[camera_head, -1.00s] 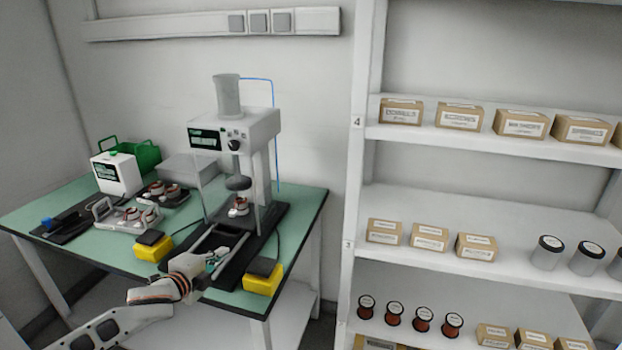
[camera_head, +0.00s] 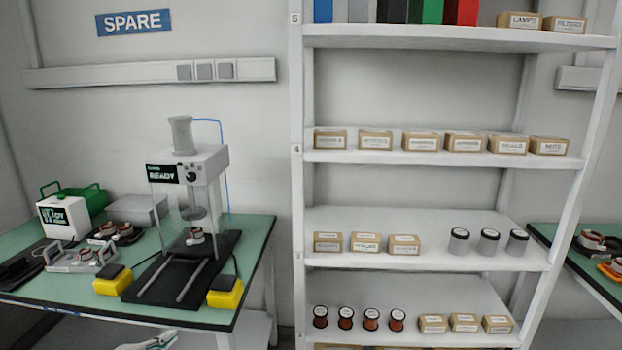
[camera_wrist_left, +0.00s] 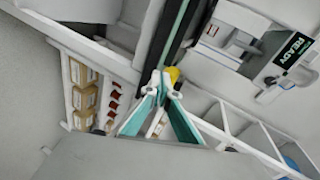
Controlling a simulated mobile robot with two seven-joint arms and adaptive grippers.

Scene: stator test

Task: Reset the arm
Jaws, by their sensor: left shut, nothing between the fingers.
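My left gripper (camera_head: 160,340) shows at the bottom edge of the head view, low in front of the green table (camera_head: 75,311). In the left wrist view its teal fingers (camera_wrist_left: 160,82) meet at the tips, shut, with nothing between them. The press machine (camera_head: 190,165) stands on the table with its display reading READY. A stator (camera_head: 195,236) sits under its press head, on a black base with two rails. Most of my left arm is out of the head view. My right gripper is not in view.
Yellow two-button boxes (camera_head: 113,281) (camera_head: 225,292) flank the press. A white tester (camera_head: 63,217), green crate (camera_head: 88,198) and metal tray (camera_head: 82,258) are at the table's left. A white shelf (camera_head: 430,259) with boxes and spools stands right. Another table (camera_head: 570,247) is far right.

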